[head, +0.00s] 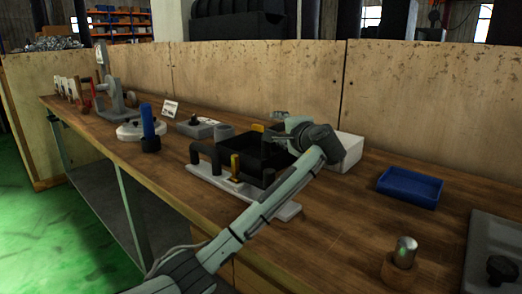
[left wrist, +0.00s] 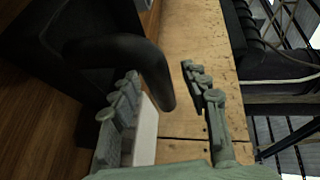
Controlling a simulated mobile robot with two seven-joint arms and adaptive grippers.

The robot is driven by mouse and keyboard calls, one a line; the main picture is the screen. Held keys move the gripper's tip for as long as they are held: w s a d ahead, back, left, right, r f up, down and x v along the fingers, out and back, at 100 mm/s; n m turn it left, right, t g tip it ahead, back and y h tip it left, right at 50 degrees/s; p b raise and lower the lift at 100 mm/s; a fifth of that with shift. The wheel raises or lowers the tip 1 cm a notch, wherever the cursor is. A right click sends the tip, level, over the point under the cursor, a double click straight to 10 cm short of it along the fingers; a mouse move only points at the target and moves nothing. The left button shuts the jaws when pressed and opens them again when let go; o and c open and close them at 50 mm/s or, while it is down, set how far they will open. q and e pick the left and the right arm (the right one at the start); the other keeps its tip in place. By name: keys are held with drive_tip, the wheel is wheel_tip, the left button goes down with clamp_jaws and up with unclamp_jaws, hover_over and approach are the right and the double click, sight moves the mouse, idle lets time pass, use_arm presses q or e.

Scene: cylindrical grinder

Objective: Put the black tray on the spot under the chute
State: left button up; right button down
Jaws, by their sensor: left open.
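My right gripper is not in view.
A white box (head: 348,150) stands just right of my left gripper. A blue tray (head: 410,187), a metal cylinder (head: 405,250) in a wooden holder and a blue upright cylinder (head: 148,122) stand on the bench. A wooden panel (head: 420,110) runs behind.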

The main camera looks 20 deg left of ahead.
use_arm(q)
clamp_jaws()
drive_tip(key=shift+r, duration=0.1)
idle(0.4)
